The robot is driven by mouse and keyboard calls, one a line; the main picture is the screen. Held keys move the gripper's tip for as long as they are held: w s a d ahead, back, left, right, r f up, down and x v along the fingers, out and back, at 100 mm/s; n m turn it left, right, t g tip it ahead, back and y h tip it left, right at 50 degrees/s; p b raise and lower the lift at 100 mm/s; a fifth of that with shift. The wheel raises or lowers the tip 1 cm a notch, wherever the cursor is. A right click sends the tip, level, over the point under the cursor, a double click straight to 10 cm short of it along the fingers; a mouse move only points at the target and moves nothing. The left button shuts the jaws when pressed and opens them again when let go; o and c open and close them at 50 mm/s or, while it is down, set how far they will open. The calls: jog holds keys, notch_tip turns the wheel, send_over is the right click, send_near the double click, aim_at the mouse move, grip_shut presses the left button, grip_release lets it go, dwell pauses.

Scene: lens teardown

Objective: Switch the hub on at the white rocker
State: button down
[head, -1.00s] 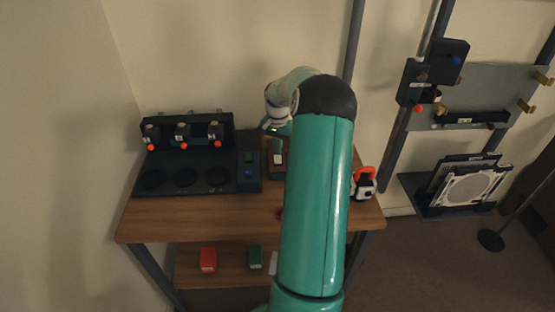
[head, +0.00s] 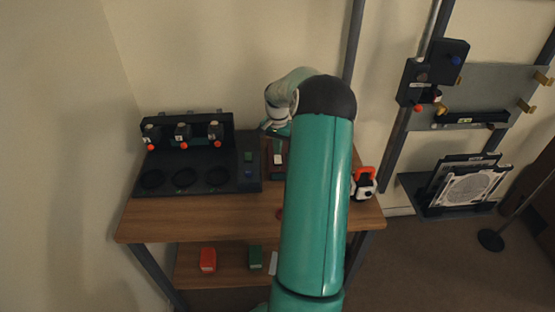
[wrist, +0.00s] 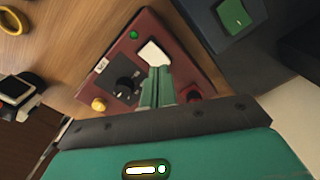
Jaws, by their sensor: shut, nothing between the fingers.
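The hub is a maroon box (wrist: 118,62) on the wooden table in the wrist view; part of it shows beside my arm in the head view (head: 277,173). Its white rocker (wrist: 154,52) is near its upper edge, and shows as a small pale patch in the head view (head: 278,159). My gripper (wrist: 155,70) is shut and empty, its green fingertips at the rocker's lower edge. I cannot tell whether they touch it or which way it is tipped. A green lamp (wrist: 133,35) on the hub looks bright.
The hub also carries a black knob (wrist: 126,84), a yellow button (wrist: 99,104) and a red part (wrist: 194,93) beside my fingers. A dark station (head: 200,178) with a green switch (wrist: 235,14) stands close by. An orange-and-white item (head: 364,183) is at the table's right end.

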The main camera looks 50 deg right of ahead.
aim_at(277, 157)
jog(key=shift+f, duration=0.9)
dwell(0.3)
notch_tip(277, 157, up, 7)
dwell(0.9)
jog(key=shift+r, duration=0.1)
dwell(0.4)
jog(key=w+a+r+n+t+h, duration=0.1)
jog(key=a+r+n, duration=0.1)
jog(key=a+r, duration=0.5)
jog(key=w+a+r+n, duration=0.1)
jog(key=a+r+n, duration=0.2)
jog(key=a, duration=0.8)
jog(key=w+a+r+n+t+h, duration=0.1)
jog(key=a+r+n, duration=0.1)
jog(key=a+r, duration=0.45)
jog(key=s+a+n+t+y, duration=0.1)
jog(key=s+a+n, duration=0.3)
jog(key=s+a, duration=0.4)
jog(key=s+a+n+t+y, duration=0.1)
jog(key=s+a+n, duration=0.3)
jog(key=s+a, duration=0.5)
jog(key=a+t, duration=0.1)
jog(key=a, duration=0.6)
jog(key=shift+n+t, duration=0.3)
jog(key=shift+n, duration=0.1)
